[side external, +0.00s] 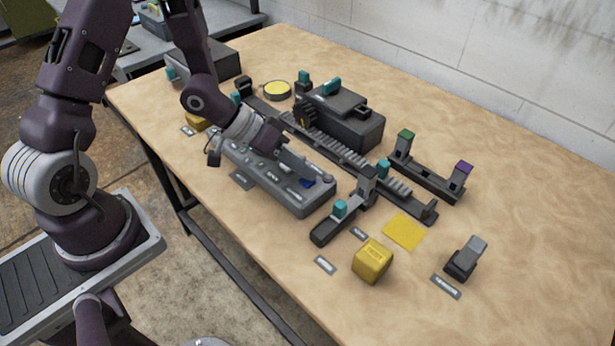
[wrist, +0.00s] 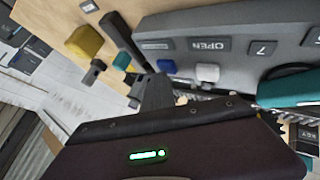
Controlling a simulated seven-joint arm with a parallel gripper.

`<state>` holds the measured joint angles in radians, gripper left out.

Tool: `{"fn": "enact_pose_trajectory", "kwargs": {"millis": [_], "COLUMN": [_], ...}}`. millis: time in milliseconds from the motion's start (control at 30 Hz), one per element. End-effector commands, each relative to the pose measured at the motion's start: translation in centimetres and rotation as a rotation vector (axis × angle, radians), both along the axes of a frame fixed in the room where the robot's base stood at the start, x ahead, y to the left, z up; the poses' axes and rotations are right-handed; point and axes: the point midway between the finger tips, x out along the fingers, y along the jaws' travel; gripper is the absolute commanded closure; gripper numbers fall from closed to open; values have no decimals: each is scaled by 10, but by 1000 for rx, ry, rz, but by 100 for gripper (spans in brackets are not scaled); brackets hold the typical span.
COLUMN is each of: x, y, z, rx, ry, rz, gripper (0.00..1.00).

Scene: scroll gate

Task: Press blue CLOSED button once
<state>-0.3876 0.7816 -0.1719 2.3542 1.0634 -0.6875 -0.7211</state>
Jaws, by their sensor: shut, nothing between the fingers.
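The grey control panel (side external: 262,180) lies near the table's front edge. Its blue button (side external: 307,184) is at the right end, partly hidden by my gripper (side external: 314,177). In the wrist view the blue button (wrist: 166,66) sits beside a white button (wrist: 207,72), with a small label (wrist: 156,45) by it, too small to read. My gripper (wrist: 157,80) is shut and empty, with its fingertips close to the blue button. I cannot tell whether they touch it.
A toothed rack (side external: 340,152) and a dark housing (side external: 345,118) stand behind the panel. A teal-topped slide (side external: 340,210) and a yellow cube (side external: 372,261) are to the right. A yellow square (side external: 404,231) lies on the table. The table's right side is mostly clear.

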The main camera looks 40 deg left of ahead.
Motion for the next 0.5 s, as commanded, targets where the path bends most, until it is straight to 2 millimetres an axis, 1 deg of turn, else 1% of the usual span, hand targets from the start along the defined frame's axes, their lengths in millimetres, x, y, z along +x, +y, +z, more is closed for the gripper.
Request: {"fn": "enact_pose_trajectory", "kwargs": {"millis": [233,500], "x": [0,0], "y": [0,0], "z": [14,16], "rx": [1,1], "ry": [-2,0], "rz": [1,1], "gripper": [100,100]}}
